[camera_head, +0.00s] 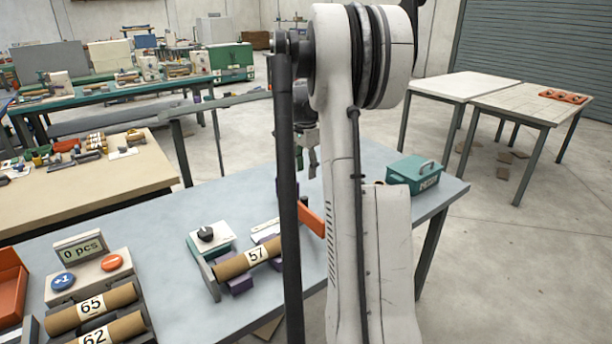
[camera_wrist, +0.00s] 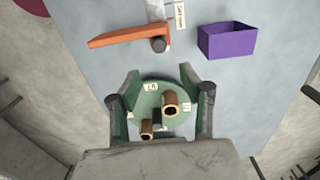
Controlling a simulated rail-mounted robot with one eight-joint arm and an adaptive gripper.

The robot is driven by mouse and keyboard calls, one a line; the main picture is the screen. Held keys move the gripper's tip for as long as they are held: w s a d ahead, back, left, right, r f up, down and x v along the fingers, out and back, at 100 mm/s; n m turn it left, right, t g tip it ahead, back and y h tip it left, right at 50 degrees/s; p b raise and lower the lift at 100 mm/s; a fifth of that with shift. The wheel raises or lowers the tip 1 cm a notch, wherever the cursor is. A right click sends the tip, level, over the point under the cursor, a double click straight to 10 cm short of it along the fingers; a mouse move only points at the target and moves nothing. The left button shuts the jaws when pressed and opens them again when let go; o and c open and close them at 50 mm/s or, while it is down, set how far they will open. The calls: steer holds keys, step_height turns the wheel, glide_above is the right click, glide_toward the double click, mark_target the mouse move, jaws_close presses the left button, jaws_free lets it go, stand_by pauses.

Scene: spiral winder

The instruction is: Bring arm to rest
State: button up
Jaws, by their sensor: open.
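My gripper (camera_wrist: 160,76) is open in the wrist view, its two fingers spread wide with nothing between the tips. Past the fingers, a round green plate (camera_wrist: 148,98) carries two brown tubes, a larger one (camera_wrist: 170,103) and a smaller one (camera_wrist: 147,130), with small number tags. I cannot tell how far below the fingers the plate is. In the head view my gripper (camera_head: 310,165) shows only partly, behind my arm, above the blue-grey table (camera_head: 365,160). My arm stands upright and hides the middle of that table.
The wrist view shows an orange bar (camera_wrist: 125,38) and a purple bin (camera_wrist: 228,41). In the head view, tube 57 (camera_head: 232,263), a knob box (camera_head: 208,236), the "0 pcs" counter (camera_head: 82,248), tubes 65 (camera_head: 62,318) and 62 (camera_head: 125,327), and a teal box (camera_head: 412,173) occupy the table.

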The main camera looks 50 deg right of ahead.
stand_by(0.6)
steer(key=a+r+n+t, duration=0.1)
steer(key=a+r+n, duration=0.2)
steer(key=a, duration=0.7)
steer(key=w+a+r+n+t+h, duration=0.1)
steer(key=a+r+n, duration=0.2)
steer(key=a, duration=0.6)
steer(key=a+r+n+t, duration=0.1)
steer(key=a+r+n, duration=0.25)
steer(key=a, duration=0.65)
steer(key=s+a+f+n+t, duration=0.1)
steer(key=s+a+n, duration=0.3)
steer(key=a, duration=0.4)
steer(key=s+a+f+n+t, duration=0.1)
steer(key=s+a+n, duration=0.3)
steer(key=a, duration=0.4)
steer(key=s+a+f+n+t+y, duration=0.1)
steer(key=s+a+f+n+t, duration=0.1)
steer(key=s+a, duration=0.4)
steer(key=shift+s+a+f+n, duration=0.35)
steer(key=shift+a+f+n, duration=0.1)
steer(key=shift+a+n, duration=0.65)
